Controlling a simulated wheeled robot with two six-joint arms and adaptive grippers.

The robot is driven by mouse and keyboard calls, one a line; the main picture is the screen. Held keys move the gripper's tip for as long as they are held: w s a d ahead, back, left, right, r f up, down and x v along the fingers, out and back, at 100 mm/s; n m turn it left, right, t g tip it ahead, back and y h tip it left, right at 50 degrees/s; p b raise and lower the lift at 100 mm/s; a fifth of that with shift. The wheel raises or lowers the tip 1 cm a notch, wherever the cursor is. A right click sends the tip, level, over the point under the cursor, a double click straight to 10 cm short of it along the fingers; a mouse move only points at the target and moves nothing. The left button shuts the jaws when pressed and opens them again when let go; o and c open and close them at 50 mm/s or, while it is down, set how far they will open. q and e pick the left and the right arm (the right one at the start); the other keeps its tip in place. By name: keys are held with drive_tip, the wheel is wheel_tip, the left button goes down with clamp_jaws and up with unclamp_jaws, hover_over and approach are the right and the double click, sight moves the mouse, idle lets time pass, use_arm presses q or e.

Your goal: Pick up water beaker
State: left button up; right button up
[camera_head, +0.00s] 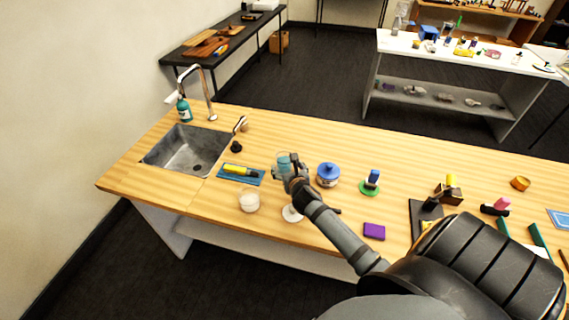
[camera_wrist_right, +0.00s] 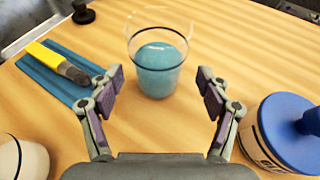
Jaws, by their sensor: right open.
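The water beaker (camera_wrist_right: 158,62) is a clear cup with blue liquid in its lower part. It stands upright on the wooden table. In the head view the beaker (camera_head: 284,161) shows just beyond my right gripper, partly hidden by it. My right gripper (camera_wrist_right: 158,88) is open in the wrist view, its two fingers spread to the left and right in front of the beaker. In the head view the right gripper (camera_head: 289,176) reaches in from the right. My left gripper is not in view.
A jar with a blue lid (camera_wrist_right: 290,130) stands close to the right finger. A blue mat (camera_wrist_right: 58,72) with a yellow-handled brush (camera_wrist_right: 55,62) lies left of the beaker. A white jar (camera_head: 249,202) stands nearer the front edge. A sink (camera_head: 187,148) is at the left.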

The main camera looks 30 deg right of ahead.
sight(284, 162)
drive_tip(key=x, duration=0.4)
drive_tip(key=shift+w+a, duration=0.1)
drive_tip(key=shift+r, duration=0.15)
drive_tip(key=shift+c, duration=1.7)
drive_tip(key=c, duration=1.1)
drive_tip(key=shift+o, duration=0.2)
drive_tip(key=shift+r, duration=0.15)
